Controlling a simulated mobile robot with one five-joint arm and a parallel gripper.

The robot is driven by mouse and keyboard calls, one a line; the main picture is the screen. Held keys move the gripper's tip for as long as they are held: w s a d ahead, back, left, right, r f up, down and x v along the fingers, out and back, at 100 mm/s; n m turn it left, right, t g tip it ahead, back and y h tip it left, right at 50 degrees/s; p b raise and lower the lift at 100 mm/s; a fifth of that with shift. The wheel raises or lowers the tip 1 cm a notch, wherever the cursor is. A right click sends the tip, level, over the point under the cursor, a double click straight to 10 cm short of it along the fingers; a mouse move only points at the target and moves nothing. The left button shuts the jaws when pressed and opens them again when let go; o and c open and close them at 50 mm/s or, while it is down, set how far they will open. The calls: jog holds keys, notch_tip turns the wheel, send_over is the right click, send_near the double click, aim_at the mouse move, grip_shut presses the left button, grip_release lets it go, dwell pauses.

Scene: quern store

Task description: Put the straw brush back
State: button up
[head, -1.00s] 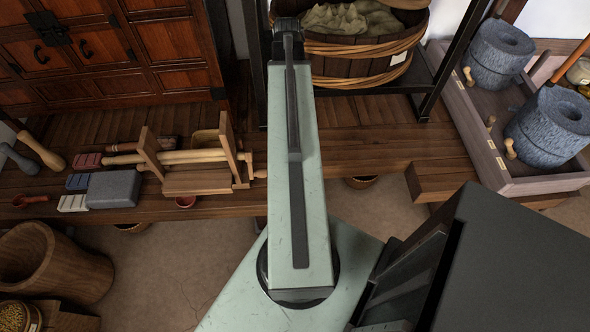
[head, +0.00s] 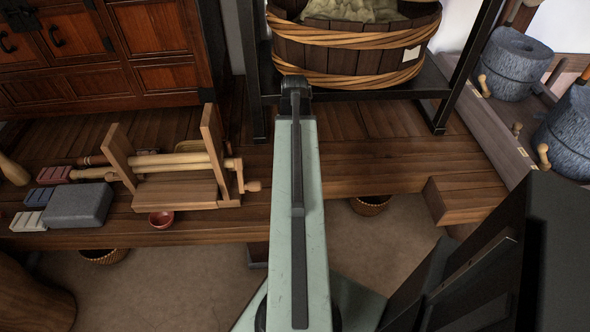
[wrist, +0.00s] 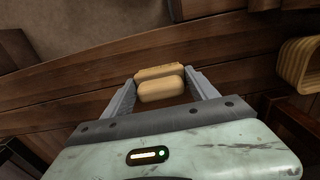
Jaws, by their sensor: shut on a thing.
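In the wrist view, my gripper (wrist: 161,88) is shut on a tan, rounded piece in two parts, which I take to be the straw brush (wrist: 160,90). It sits between the two grey fingers, and its far end and full shape are hidden. Dark wooden boards lie behind it, and I cannot tell whether it touches them. In the head view my arm reaches away from me, and neither the gripper nor the brush shows.
A wooden platform (head: 330,185) runs across the head view with a roller press (head: 180,190), a grey block (head: 77,205) and a red cup (head: 162,219). A rope-bound tub (head: 350,50) stands on a black rack. Stone querns (head: 508,65) are at right. A ribbed tan object (wrist: 298,62) shows in the wrist view.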

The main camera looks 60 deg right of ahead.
notch_tip(320, 180, down, 8)
jog(key=b, duration=0.6)
jog(key=shift+f+b, duration=0.15)
jog(key=shift+b, duration=0.15)
jog(key=shift+r, duration=0.2)
jog(key=shift+f, duration=0.15)
jog(key=o, duration=1.5)
jog(key=shift+c, duration=0.2)
notch_tip(320, 180, up, 13)
jog(key=p, duration=1.2)
jog(key=shift+f+p, duration=0.2)
jog(key=shift+p, duration=0.15)
jog(key=shift+f, duration=0.1)
